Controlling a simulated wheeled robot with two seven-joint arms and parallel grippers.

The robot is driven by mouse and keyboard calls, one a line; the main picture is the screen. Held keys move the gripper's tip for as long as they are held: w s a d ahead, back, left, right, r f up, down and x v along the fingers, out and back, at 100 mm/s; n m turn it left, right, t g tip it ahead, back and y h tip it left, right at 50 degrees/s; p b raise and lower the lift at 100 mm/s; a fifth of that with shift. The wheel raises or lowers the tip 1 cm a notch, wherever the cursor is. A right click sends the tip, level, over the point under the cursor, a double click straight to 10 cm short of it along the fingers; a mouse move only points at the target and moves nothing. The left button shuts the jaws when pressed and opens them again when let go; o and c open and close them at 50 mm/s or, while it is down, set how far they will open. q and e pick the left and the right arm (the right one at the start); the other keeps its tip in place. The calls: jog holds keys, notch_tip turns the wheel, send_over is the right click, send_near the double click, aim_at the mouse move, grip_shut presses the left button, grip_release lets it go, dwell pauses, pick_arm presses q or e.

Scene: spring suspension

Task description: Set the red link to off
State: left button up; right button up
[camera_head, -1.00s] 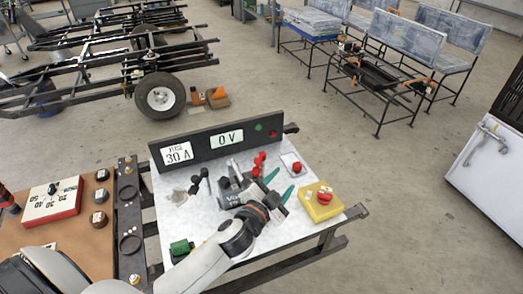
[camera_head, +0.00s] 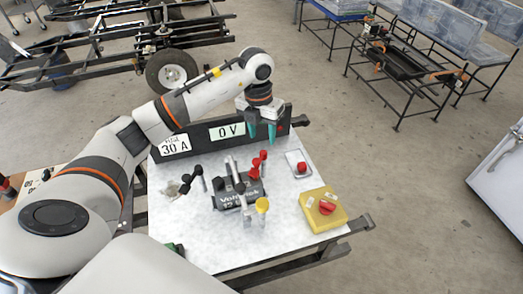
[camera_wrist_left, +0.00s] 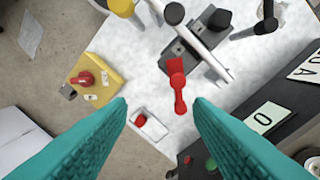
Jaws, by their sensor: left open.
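The red link (camera_head: 257,162) stands at the back of the dark block on the white table, and its red bent piece also shows in the wrist view (camera_wrist_left: 177,86). I cannot tell from its pose whether it is on or off. My left gripper (camera_head: 261,133) is open and empty, its teal fingers pointing down in front of the dark panel, behind and above the link. In the wrist view, its two fingers (camera_wrist_left: 160,101) are wide apart, with the red link beyond them and no contact visible. My right gripper is not in view.
The panel (camera_head: 198,134) reads 30 A and 0 V. A yellow box with a red knob (camera_head: 324,210) and a small plate with a red button (camera_head: 299,160) stand right. Black-topped levers (camera_head: 197,172) stand left; a yellow-topped post (camera_head: 262,206) stands in front.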

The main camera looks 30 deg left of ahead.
aim_at(257, 160)
pick_arm(q)
jog(key=shift+y, duration=0.5)
jog(key=f, duration=0.3)
jog(key=a+f+p, duration=0.1)
jog(key=f, duration=0.3)
jog(key=a+f, duration=0.1)
jog(key=f, duration=0.3)
jog(key=shift+s+f+p, duration=0.1)
jog(key=shift+p, duration=0.25)
jog(key=shift+c, duration=0.5)
grip_shut()
